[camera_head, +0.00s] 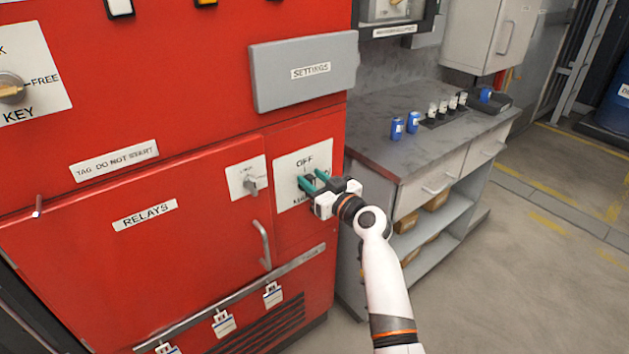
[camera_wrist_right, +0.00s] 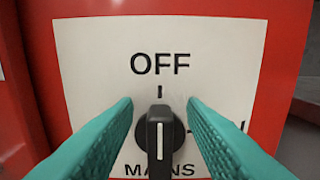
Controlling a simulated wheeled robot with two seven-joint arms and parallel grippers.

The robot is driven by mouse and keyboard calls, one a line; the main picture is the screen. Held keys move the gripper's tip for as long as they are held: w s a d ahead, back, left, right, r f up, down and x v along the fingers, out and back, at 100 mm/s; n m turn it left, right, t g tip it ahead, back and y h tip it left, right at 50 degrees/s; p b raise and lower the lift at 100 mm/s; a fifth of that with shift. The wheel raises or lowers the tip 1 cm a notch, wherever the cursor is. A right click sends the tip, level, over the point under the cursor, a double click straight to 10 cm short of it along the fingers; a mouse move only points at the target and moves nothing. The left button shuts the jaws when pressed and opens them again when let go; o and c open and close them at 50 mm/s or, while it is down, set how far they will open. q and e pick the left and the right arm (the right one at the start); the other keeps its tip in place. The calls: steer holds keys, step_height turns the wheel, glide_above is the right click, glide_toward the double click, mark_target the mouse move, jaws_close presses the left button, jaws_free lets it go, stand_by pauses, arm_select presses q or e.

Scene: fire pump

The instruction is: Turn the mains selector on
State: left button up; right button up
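The mains selector (camera_wrist_right: 160,140) is a black knob with a white pointer line, seen in the right wrist view. Its line points up toward the OFF mark. It sits on a white plate (camera_wrist_right: 85,60) lettered OFF and MAINS; the ON lettering at the right is partly hidden by a finger. The plate also shows in the head view (camera_head: 288,187), on the red cabinet. My right gripper (camera_wrist_right: 160,118) has its teal fingers apart, one on each side of the knob, with gaps visible. In the head view the right gripper (camera_head: 314,181) is at the plate. My left gripper is not in view.
Left of the plate are a small lock switch (camera_head: 250,182) and a door handle (camera_head: 262,245) on the red cabinet (camera_head: 200,75). A grey SETTINGS box (camera_head: 305,70) juts out above. A grey counter (camera_head: 385,155) with blue cans stands at the right.

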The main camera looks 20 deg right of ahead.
mark_target(323, 185)
jaws_close()
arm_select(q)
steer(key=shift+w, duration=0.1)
